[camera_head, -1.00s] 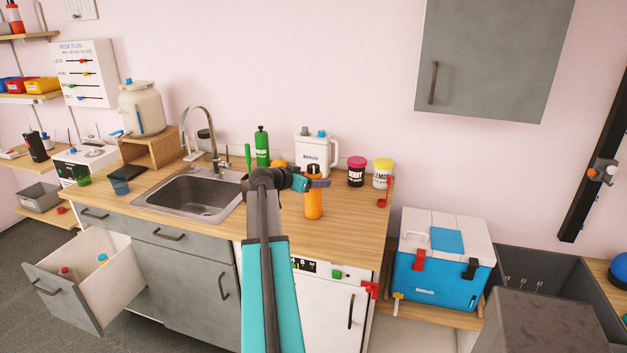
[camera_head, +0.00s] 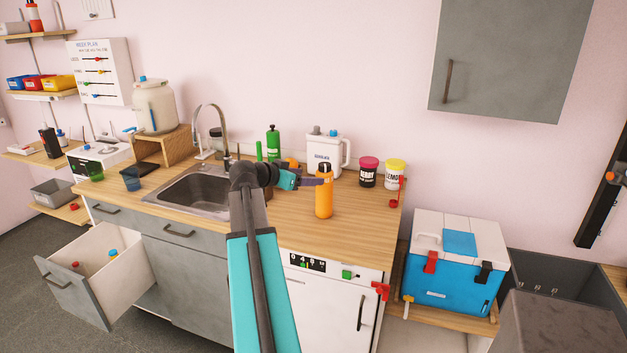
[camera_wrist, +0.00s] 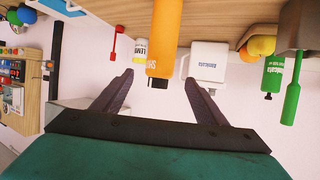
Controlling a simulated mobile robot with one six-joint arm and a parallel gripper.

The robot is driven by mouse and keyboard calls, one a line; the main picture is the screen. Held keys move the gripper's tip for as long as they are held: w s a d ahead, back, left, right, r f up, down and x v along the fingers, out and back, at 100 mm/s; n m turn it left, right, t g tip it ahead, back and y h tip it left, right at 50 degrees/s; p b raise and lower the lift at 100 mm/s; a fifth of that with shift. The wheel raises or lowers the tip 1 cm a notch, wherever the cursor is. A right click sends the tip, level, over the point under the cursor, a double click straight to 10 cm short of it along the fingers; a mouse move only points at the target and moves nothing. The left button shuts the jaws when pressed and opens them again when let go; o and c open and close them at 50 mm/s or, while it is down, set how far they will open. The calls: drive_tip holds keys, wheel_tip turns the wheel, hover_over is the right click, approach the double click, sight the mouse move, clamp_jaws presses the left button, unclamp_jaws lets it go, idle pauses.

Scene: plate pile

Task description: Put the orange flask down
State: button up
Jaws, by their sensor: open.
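The orange flask (camera_head: 324,197) stands upright on the wooden counter (camera_head: 350,222), right of the sink, with its dark cap up. My gripper (camera_head: 318,182) is beside it on the left at upper-body height, jaws open and empty. In the wrist view, which is upside down, the flask (camera_wrist: 166,38) shows beyond the two spread fingertips (camera_wrist: 158,78), roughly between them in the picture. No finger appears to press on it, though the exact gap is hard to tell.
Behind the flask are a white jug (camera_head: 324,155), a green bottle (camera_head: 273,143), a dark jar with a pink lid (camera_head: 368,173) and a yellow-lidded jar (camera_head: 395,175). The sink (camera_head: 190,190) lies left. Counter in front of the flask is clear. A drawer (camera_head: 85,275) hangs open.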

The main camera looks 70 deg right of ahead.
drive_tip(key=shift+v, duration=0.85)
